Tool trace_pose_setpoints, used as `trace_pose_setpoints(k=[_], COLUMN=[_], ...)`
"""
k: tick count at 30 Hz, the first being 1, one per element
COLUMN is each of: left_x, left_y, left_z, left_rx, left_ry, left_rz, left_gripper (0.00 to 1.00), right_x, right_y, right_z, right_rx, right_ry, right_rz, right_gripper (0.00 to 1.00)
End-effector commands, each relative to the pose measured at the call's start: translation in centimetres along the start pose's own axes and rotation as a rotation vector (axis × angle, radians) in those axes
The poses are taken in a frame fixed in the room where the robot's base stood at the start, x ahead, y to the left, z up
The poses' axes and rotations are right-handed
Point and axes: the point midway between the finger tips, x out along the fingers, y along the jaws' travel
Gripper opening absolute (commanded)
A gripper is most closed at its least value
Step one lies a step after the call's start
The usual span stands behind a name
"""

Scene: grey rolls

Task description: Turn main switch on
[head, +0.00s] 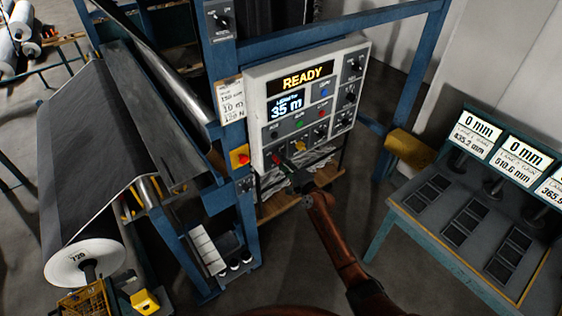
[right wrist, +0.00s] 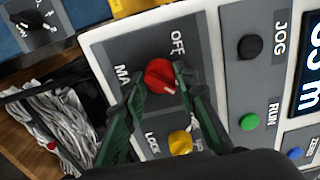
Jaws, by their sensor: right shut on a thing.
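The main switch is a red knob (right wrist: 159,76) on a dark grey plate of the white control panel (head: 258,88). In the right wrist view, the word OFF stands above the knob, and a partly hidden label starting "MA" is at its left. A small white mark shows on the knob's lower right side. My right gripper (right wrist: 162,79) has its two green fingers on either side of the knob and is shut on it. My left gripper is not in view.
The panel display (head: 306,78) reads READY. A yellow LOCK knob (right wrist: 180,142) is close by the fingers. A green RUN button (right wrist: 249,122) and a black JOG knob (right wrist: 250,46) are to the right. A red-and-yellow switch (head: 240,156) is on the blue post.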

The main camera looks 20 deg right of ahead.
Motion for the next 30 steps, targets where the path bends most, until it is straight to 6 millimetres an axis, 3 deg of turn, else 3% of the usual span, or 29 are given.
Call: trace_pose_setpoints(k=[11, 12, 18, 30], left_x=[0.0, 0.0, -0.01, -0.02], left_y=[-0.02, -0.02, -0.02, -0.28], left_z=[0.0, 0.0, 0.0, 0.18], left_rx=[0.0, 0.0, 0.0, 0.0], left_ry=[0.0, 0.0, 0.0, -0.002], left_rz=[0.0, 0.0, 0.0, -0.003], left_gripper=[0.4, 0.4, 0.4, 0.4], right_x=[-0.02, -0.02, 0.0, -0.65], right_y=[0.02, 0.03, 0.03, 0.08], right_z=[-0.08, -0.08, -0.02, 0.02], right_rx=[0.006, 0.006, 0.005, 0.005], right_ry=[0.001, 0.001, 0.0, 0.0], right_rz=[0.0, 0.0, 0.0, 0.0], right_gripper=[0.03, 0.29, 0.43, 0.45])
